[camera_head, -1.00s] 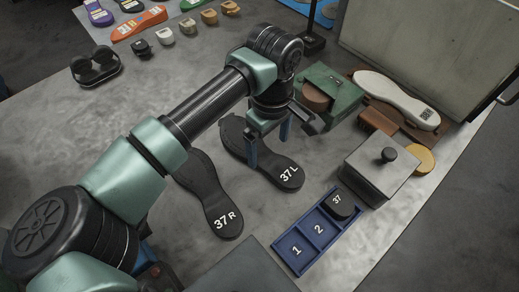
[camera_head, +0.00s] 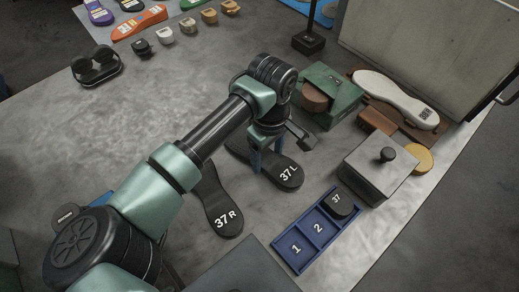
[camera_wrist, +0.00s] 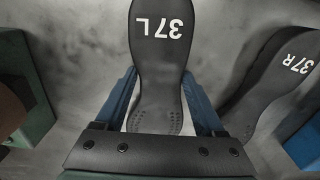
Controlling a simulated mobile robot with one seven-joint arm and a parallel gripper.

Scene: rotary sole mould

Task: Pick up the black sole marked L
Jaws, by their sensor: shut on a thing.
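The black sole marked 37 L (camera_head: 284,172) lies on the grey table in the head view, its rear half hidden behind my arm. In the wrist view this sole (camera_wrist: 157,60) runs lengthwise between the two blue fingers. My gripper (camera_head: 268,165) is at the sole's waist, with a finger along each side, shut on it. My gripper also shows in the wrist view (camera_wrist: 160,100). I cannot tell any gap under the sole. The black sole marked 37 R (camera_head: 223,212) lies beside it to the left, partly behind my arm; it also shows in the wrist view (camera_wrist: 275,80).
A blue tray (camera_head: 290,231) marked 1 and 2 holds a black piece marked 37 (camera_head: 341,204). A grey lidded box (camera_head: 380,172), a green box (camera_head: 335,95) and a white sole (camera_head: 395,97) stand to the right.

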